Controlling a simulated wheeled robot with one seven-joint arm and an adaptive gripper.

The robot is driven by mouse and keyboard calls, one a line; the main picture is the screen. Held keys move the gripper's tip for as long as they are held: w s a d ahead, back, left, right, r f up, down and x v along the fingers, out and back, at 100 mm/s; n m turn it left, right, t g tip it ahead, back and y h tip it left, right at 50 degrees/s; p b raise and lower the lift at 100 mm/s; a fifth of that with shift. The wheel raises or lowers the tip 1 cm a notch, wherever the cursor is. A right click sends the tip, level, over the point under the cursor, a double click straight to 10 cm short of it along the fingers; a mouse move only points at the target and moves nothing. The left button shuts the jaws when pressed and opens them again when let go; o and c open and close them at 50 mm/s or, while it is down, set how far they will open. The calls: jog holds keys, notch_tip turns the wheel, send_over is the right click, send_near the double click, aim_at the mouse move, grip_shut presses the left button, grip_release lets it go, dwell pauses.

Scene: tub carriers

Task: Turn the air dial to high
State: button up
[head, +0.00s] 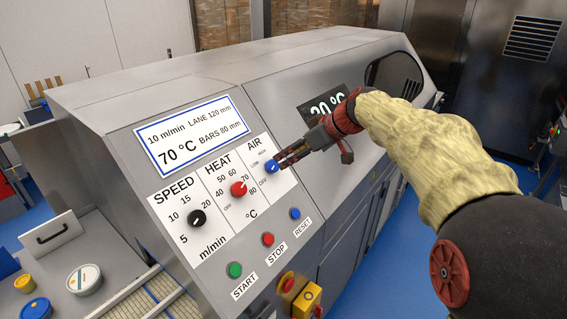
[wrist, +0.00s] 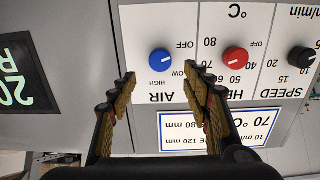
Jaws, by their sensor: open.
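The blue air dial (head: 271,166) is on the sloped control panel (head: 222,194), under the AIR heading, with OFF, LOW and HIGH printed around it. It also shows in the wrist view (wrist: 160,62), where the panel appears upside down. My gripper (head: 284,158) is close to the dial, coming from the right. In the wrist view my gripper (wrist: 160,82) is open, its fingers wide apart, with the dial ahead between and just beyond the tips. Contact is not visible.
The red heat dial (head: 238,188) and black speed dial (head: 197,218) lie left of it. START, STOP and RESET buttons (head: 295,214) sit below. A temperature display (head: 322,108) is close to my gripper. A yellow-and-red emergency stop (head: 306,296) juts out below.

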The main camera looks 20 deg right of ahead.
aim_at(275, 165)
jog(key=shift+n, duration=0.5)
jog(key=x, duration=0.8)
jog(key=shift+w, duration=0.1)
jog(key=shift+c, duration=0.7)
jog(key=c, duration=1)
